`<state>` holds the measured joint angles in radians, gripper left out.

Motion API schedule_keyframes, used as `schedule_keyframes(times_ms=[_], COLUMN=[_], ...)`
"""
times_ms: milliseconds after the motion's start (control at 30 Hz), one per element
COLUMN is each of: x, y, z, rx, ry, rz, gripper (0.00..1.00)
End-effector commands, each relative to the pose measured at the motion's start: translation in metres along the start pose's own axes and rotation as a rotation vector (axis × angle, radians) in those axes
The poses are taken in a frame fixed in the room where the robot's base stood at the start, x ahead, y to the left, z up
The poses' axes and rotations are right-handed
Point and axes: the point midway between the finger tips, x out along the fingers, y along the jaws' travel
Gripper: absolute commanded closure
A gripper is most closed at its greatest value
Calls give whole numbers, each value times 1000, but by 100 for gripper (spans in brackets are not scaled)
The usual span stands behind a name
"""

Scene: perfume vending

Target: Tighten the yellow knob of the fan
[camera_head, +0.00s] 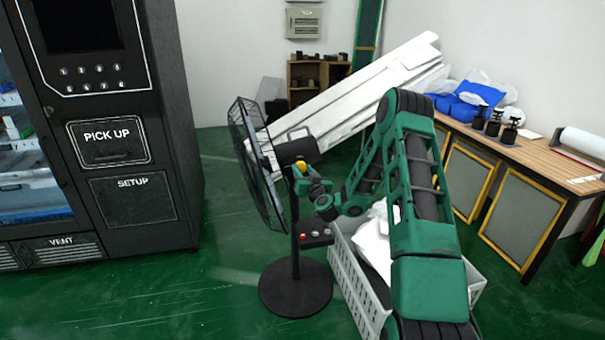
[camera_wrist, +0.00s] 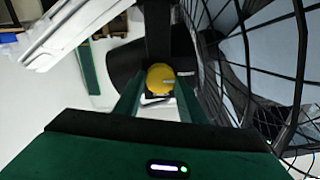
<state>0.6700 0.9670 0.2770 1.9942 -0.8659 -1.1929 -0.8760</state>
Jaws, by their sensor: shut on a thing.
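The black standing fan (camera_head: 258,165) stands on the green floor on a round base, its caged head turned to the left. The yellow knob (camera_head: 300,167) sits below the fan's motor housing, at the top of the pole. In the wrist view the yellow knob (camera_wrist: 160,78) lies between my two green fingers, and the fan's cage fills the right side. My gripper (camera_head: 304,180) reaches the knob from the right and is shut on it. The fingertips are partly hidden by the knob and the fan in the head view.
A black vending machine (camera_head: 118,130) stands at the left. A grey crate (camera_head: 352,278) with white material is right of the fan base. White panels (camera_head: 350,95) lean behind the fan. A wooden workbench (camera_head: 540,158) stands at the right. The floor left of the fan is clear.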

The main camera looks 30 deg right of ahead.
Motion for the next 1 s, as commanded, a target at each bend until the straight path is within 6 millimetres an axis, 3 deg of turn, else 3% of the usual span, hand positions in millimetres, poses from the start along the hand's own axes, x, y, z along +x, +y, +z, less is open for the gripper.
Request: schedule_keyframes(times_ms=[267, 1000], x=[0, 0], y=[0, 3], z=[1, 2], rx=[149, 843], ry=[7, 48], rz=[-2, -6], gripper=[86, 86])
